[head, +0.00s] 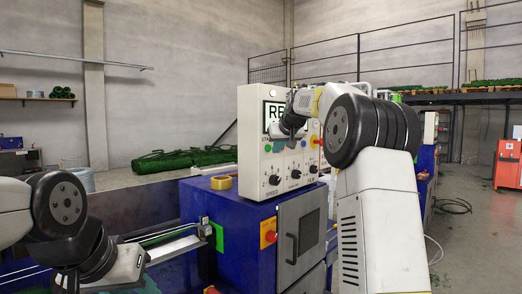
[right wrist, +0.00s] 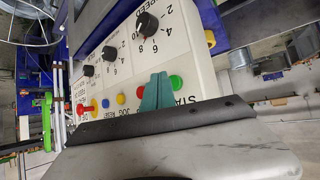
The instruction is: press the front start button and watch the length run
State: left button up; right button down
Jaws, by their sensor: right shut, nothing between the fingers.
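The white control panel (head: 257,178) stands on a blue machine cabinet and carries a sign, coloured buttons and dial knobs. My right gripper (head: 288,130) is in front of its upper part, and the arm hides much of the right side. In the right wrist view, the teal fingers (right wrist: 157,92) are shut and empty, close over the panel beside the partly hidden START lettering (right wrist: 184,99). I cannot tell whether the fingertips touch a button. My left gripper (head: 132,263) is low at the left, its fingers not clear.
A yellow tape roll (head: 221,182) lies on the blue cabinet (head: 232,210). A red knob on a yellow plate (head: 268,232) is on its front, next to a grey door (head: 301,232). Green bundles (head: 180,160) lie behind. Open floor shows at the right.

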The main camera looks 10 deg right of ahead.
dwell(0.3)
jog(key=shift+w+a, duration=0.25)
jog(key=shift+w, duration=0.05)
